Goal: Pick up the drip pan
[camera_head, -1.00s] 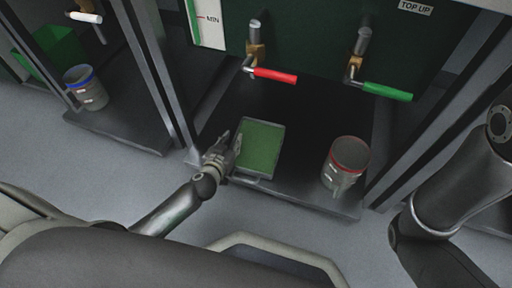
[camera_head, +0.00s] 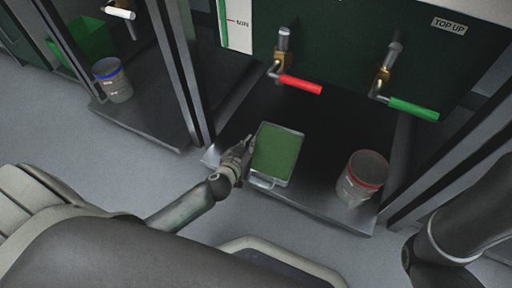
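The drip pan (camera_head: 277,153) is a shallow rectangular tray with a grey rim, green inside, and a handle loop at its near edge. It rests on a dark shelf below the tap with the red lever. My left gripper (camera_head: 245,151) is at the pan's left edge, with its fingers close beside the rim. I cannot tell whether the fingers touch the rim or how far they are apart. My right arm shows at the right edge, but its gripper is out of view.
A red-rimmed can (camera_head: 362,177) stands right of the pan on the shelf (camera_head: 325,207). A red lever (camera_head: 300,85) and a green lever (camera_head: 413,108) project above. A blue-rimmed can (camera_head: 112,80) and a green bin (camera_head: 92,40) are at left. Dark posts flank the bay.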

